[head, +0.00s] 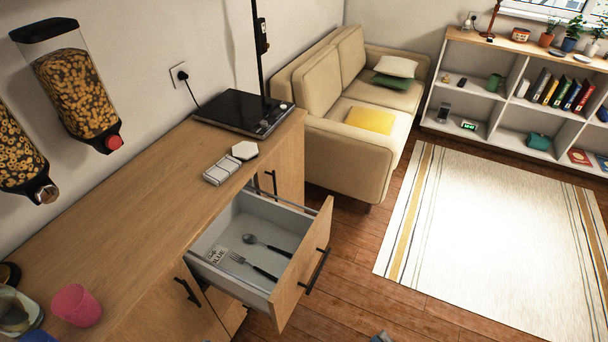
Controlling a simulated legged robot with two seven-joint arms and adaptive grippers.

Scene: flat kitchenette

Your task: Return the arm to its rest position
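Only a small grey tip of my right gripper (381,337) shows at the bottom edge of the head view, over the wooden floor. It is in front of and to the right of the open drawer (302,265), apart from it. The rest of this gripper is cut off, so I cannot see its fingers or whether it holds anything. My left gripper is not in view.
The drawer stands pulled out and holds a fork (252,266), a spoon (262,244) and a small printed card (216,254). The counter (150,200) bears a pink cup (76,305) and a black hob (240,110). Floor near the rug (480,235) is clear.

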